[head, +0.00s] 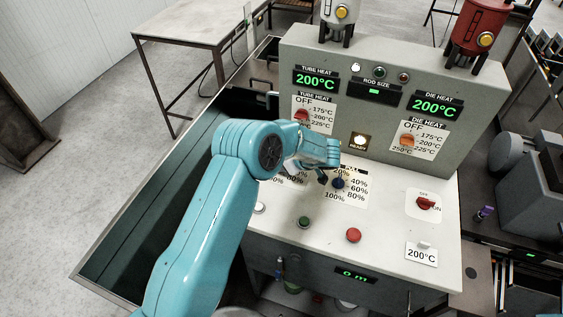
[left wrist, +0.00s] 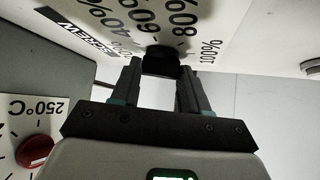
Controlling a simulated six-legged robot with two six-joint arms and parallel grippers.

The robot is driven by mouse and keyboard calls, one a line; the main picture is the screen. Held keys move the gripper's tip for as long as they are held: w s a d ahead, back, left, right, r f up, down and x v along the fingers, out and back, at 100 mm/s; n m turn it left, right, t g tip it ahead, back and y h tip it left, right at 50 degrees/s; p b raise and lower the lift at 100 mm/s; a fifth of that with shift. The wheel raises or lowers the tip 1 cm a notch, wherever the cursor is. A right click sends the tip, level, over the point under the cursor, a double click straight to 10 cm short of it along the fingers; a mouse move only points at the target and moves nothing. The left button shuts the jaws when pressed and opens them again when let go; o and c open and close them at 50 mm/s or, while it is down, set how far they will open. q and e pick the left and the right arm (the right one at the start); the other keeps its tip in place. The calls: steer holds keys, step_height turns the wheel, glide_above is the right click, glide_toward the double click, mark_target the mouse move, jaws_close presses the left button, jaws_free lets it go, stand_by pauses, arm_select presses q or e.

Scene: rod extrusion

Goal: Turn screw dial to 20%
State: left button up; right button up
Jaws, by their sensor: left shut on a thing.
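The screw dial (left wrist: 162,62) is a dark knob on a white panel, with a SCREW label and percent marks around it in the left wrist view. My left gripper (left wrist: 160,76) has its two fingers on either side of this knob, shut on it. Which mark the knob points to cannot be told. In the head view my left arm (head: 215,200) reaches over the panel and hides the screw dial and most of its scale. My right gripper is not in view.
The pull dial (head: 338,184), a dark blue knob, stands close beside my left wrist. A green button (head: 304,222), a red button (head: 353,235) and a red switch (head: 427,203) sit on the white panel. The upright heat panel (head: 350,105) rises behind; both heat displays read 200°C.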

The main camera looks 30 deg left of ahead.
arm_select(q)
steer(key=shift+w+r+n+g, duration=0.15)
steer(key=shift+n+g, duration=0.65)
steer(key=shift+n, duration=0.4)
steer(key=shift+w+a+n+g+b, duration=0.1)
steer(key=shift+n+g+b, duration=0.35)
steer(key=shift+n+g, duration=0.4)
steer(key=shift+n, duration=0.25)
steer(key=o, duration=1.1)
steer(key=shift+c, duration=0.2)
steer(key=shift+d, duration=0.25)
steer(key=p+v, duration=0.1)
steer(key=v, duration=1.5)
steer(key=shift+a+r, duration=0.2)
steer(key=shift+a, duration=0.05)
